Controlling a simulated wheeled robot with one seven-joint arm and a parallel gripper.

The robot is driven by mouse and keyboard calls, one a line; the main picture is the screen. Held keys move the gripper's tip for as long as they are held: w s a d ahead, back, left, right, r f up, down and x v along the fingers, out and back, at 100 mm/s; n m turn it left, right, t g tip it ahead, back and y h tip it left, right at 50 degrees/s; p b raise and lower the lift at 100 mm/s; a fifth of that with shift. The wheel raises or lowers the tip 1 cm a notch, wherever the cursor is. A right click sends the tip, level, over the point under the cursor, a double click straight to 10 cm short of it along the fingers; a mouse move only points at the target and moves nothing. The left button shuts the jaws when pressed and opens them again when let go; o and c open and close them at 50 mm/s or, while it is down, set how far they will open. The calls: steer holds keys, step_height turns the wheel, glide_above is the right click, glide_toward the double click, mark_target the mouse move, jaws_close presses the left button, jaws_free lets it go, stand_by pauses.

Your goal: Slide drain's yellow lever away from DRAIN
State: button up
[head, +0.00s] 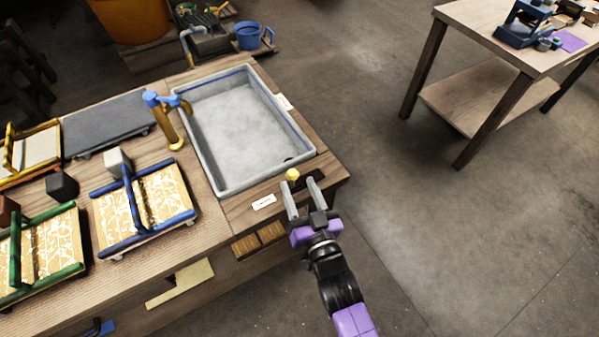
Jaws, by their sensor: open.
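The drain's yellow lever (292,174) shows as a small yellow knob on the wooden counter, just in front of the sink's near right corner. A dark slot or plate (315,181) lies beside it on the right. A white label (264,202) lies to the lever's left; its writing is too small to read. My gripper (302,184) is open, its two grey fingers pointing at the lever. The knob shows at the tip of the left finger; I cannot tell whether they touch.
The grey sink (219,186) has a dark drain hole (289,159) near its right corner. A yellow and blue tap (168,120) stands at its left. Framed moulds, one blue (146,240) and one green (81,268), lie left. Open floor lies right, before a wooden table (455,13).

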mark_target(295, 179)
steer(key=x, duration=0.3)
steer(key=shift+w+a+r, duration=0.1)
steer(key=shift+w, duration=0.05)
steer(key=shift+p+x, duration=0.45)
steer(key=shift+x, duration=0.3)
steer(key=shift+a, duration=0.1)
jaws_close()
stand_by(0.8)
